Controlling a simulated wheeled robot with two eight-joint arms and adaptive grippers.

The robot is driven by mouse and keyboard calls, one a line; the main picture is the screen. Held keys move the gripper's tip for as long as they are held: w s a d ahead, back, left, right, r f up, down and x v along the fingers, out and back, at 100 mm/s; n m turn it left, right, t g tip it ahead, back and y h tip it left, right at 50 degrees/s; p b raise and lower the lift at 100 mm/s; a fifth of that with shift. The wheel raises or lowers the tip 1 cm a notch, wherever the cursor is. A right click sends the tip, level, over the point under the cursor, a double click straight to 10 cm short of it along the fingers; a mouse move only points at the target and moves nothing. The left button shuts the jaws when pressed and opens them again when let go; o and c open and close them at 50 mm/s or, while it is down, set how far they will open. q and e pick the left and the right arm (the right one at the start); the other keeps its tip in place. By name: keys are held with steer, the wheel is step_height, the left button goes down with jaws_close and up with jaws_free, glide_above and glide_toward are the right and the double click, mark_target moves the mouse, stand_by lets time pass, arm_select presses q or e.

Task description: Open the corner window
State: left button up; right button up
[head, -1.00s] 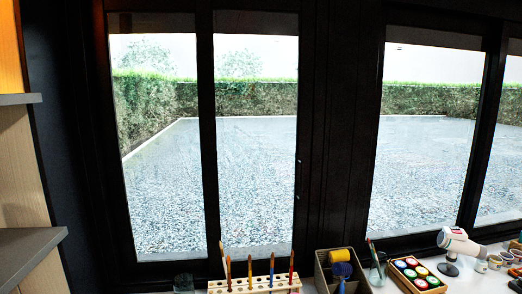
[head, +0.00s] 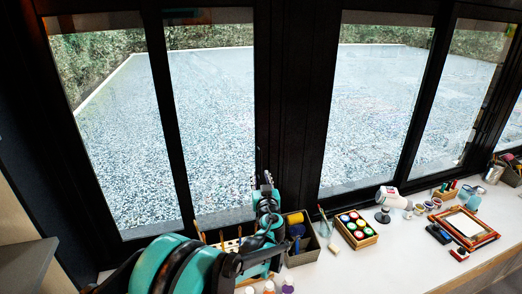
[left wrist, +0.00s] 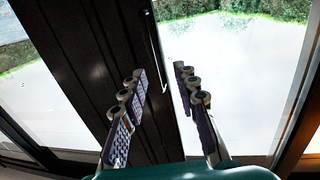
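The corner window (head: 210,120) is a dark-framed pane at the left in the head view, left of a wide dark post (head: 292,110). It looks closed. My left gripper (head: 265,180) is raised in front of the frame beside that post. In the left wrist view my left gripper (left wrist: 162,90) is open, its two fingers apart with nothing between the pads. Beyond them are the dark frame (left wrist: 95,65) and a thin upright bar (left wrist: 155,50), perhaps the handle. I cannot tell whether the fingers touch it. My right gripper is not in view.
A white worktop (head: 345,270) runs below the windows. A dark box with a yellow roll (head: 295,218), a tray of coloured jars (head: 357,228) and a white device (head: 390,197) stand along it. Small bottles (head: 288,285) sit near my left arm.

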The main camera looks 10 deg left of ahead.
mark_target(261, 165)
arm_select(q)
steer(key=shift+t, duration=0.3)
steer(key=x, duration=0.5)
steer(key=d+x, duration=0.1)
steer(key=x, duration=0.2)
steer(key=shift+w+r, duration=0.1)
steer(key=shift+w, duration=0.3)
jaws_close()
